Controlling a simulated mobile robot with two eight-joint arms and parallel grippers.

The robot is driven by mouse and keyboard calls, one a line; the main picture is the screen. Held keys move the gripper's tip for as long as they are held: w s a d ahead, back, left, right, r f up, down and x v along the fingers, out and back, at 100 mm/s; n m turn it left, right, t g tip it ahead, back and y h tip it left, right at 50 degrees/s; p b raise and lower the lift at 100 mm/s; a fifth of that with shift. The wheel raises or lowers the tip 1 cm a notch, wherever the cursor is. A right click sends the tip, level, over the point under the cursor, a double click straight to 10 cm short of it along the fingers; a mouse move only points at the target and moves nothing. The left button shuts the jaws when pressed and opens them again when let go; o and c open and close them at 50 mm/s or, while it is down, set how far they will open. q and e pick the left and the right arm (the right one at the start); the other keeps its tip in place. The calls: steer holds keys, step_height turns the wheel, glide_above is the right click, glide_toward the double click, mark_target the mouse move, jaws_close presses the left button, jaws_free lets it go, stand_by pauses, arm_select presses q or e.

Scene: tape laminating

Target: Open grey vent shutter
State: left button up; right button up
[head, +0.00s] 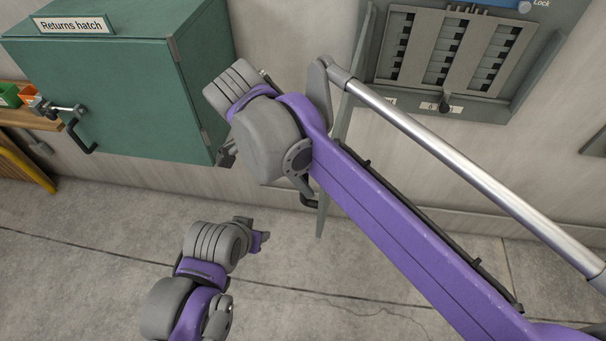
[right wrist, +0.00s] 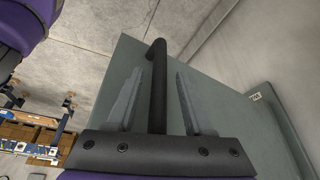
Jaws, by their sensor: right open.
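The grey vent shutter (head: 341,120) shows in the head view as a thin panel, nearly edge-on, standing out from the left side of the slotted vent housing (head: 520,75). In the right wrist view the shutter (right wrist: 215,100) is a broad grey-green panel with a black bar handle (right wrist: 158,60). My right gripper (right wrist: 159,80) is open, with one finger on each side of the handle and gaps visible. In the head view, my right arm hides most of that gripper near the handle (head: 309,202). My left gripper (head: 262,238) is low at centre-left; its fingers are unclear.
A green cabinet labelled "Returns hatch" (head: 100,75) hangs at the left, with a black handle. Small green and orange bins (head: 12,95) sit on a wooden shelf beside it. A dark knob (head: 445,103) is below the vent slots. The concrete floor below is clear.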

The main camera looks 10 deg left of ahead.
steer(key=v, duration=1)
steer(key=shift+r, duration=0.35)
